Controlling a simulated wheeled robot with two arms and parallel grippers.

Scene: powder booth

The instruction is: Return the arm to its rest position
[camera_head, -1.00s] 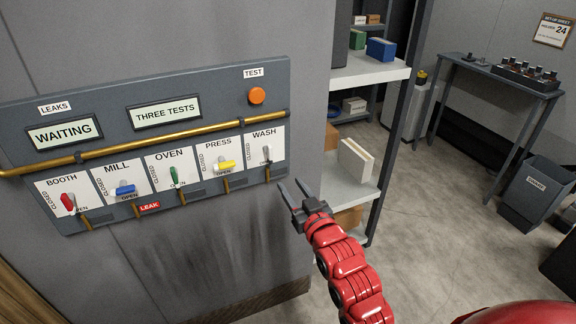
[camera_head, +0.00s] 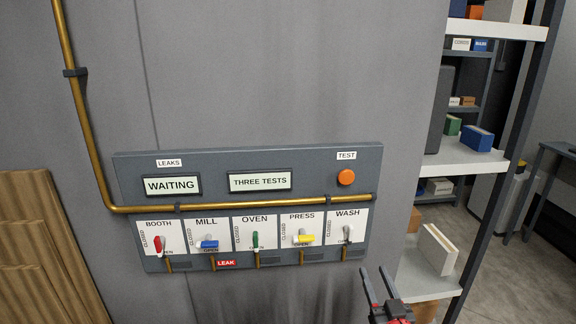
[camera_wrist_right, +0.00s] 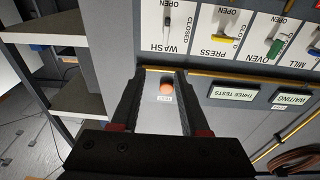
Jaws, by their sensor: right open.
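My right gripper (camera_head: 383,286) is open and empty at the bottom of the head view, below and right of the valve panel (camera_head: 215,162). Its two dark fingers also show in the right wrist view (camera_wrist_right: 158,92), with nothing between them; the orange test button (camera_wrist_right: 167,88) appears behind the gap. The panel carries levers marked booth (camera_head: 159,245), mill (camera_head: 207,244), oven (camera_head: 255,240), press (camera_head: 304,239) and wash (camera_head: 347,233). A red leak tag (camera_head: 226,263) sits below, between mill and oven. The displays read WAITING (camera_head: 172,185) and THREE TESTS (camera_head: 259,182). My left gripper is out of view.
A shelf unit (camera_head: 470,157) with boxes stands right of the panel, close to my right gripper. A brass pipe (camera_head: 88,130) runs down the wall and across the panel. Open floor (camera_head: 505,285) shows at the far right.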

